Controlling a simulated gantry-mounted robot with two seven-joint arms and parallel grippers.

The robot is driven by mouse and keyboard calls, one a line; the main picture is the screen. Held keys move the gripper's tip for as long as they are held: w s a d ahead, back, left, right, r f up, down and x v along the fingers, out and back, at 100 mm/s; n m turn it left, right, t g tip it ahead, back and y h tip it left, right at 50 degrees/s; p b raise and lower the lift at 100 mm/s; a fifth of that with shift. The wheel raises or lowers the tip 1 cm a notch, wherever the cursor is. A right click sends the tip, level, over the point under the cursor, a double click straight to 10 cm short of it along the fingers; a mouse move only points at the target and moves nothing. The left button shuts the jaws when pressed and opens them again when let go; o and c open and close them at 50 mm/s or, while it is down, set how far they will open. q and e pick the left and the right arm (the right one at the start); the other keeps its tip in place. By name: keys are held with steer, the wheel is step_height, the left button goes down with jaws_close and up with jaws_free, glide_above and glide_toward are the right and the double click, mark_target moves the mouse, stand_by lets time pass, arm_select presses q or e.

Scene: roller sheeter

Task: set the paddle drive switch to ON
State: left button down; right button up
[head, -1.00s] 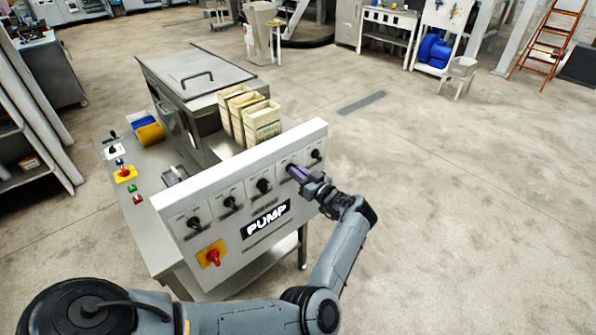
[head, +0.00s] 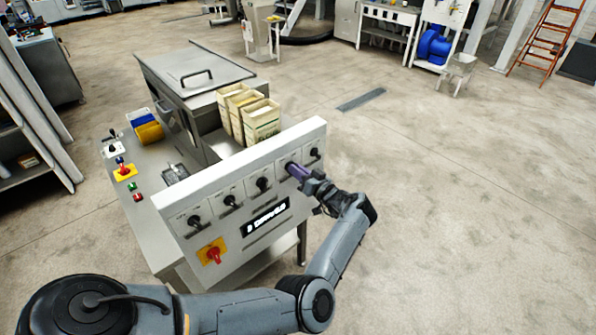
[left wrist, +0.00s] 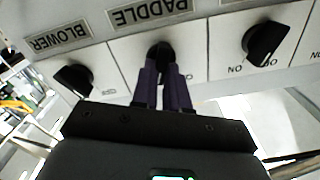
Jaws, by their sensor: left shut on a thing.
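The paddle drive switch (left wrist: 160,49) is a black rotary knob on a white plate labelled PADDLE, upside down in the left wrist view. In the head view it is the fourth knob from the left on the panel. My left gripper (left wrist: 163,72) has its purple fingers closed around this knob; it also shows in the head view (head: 293,168). The fingers and the gripper body hide much of the knob and the lower part of its plate, so I cannot read its position. My right gripper is not in view.
A BLOWER knob (left wrist: 73,79) and another black knob (left wrist: 264,44) flank the switch. The panel (head: 172,199) also carries a lit display (head: 266,217) and a red knob on yellow (head: 212,252). Cartons (head: 262,120) stand behind it. Floor right of the machine is clear.

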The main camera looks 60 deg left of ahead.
arm_select(q)
steer(key=c, duration=1.1)
jaws_free()
steer(key=shift+c, duration=0.2)
steer(key=shift+d, duration=0.15)
steer(key=w+d+b, duration=0.1)
steer(key=d, duration=0.9)
steer(key=shift+w+d, duration=0.25)
steer(key=shift+w, duration=0.1)
steer(key=shift+r, duration=0.1)
